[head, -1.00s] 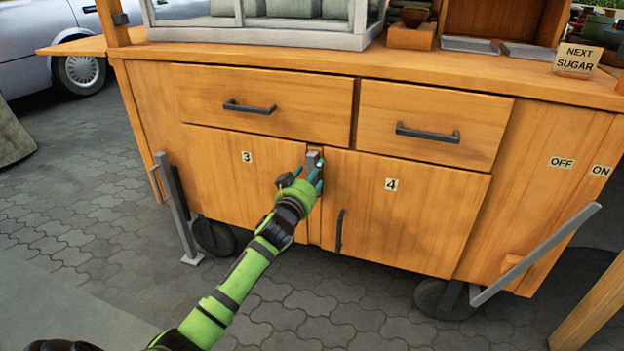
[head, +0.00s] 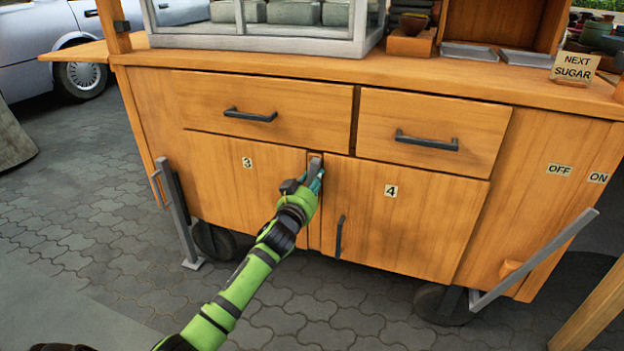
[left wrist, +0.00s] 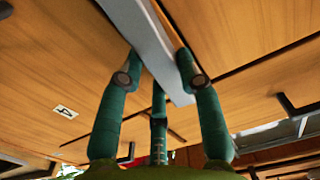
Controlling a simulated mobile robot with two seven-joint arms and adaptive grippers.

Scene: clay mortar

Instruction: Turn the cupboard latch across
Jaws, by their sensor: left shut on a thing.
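The cupboard latch (head: 316,163) is a grey bar at the top of the gap between doors 3 and 4, standing about upright. In the left wrist view the latch bar (left wrist: 152,42) runs between the fingers, its free end just past them. My left gripper (head: 309,183), green with teal fingers, is shut on the latch; it also shows in the left wrist view (left wrist: 160,78). The gripper hides the latch's lower part in the head view. Door 3 (head: 225,175) and door 4 (head: 400,215) are closed. My right gripper is not in view.
Two closed drawers with dark handles (head: 250,115) (head: 427,140) sit above the doors. Door 4 has a dark upright handle (head: 339,237) right of my forearm. A grey lever (head: 535,262) slants at the cart's right, below OFF and ON labels. A grey post (head: 176,212) stands at the left.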

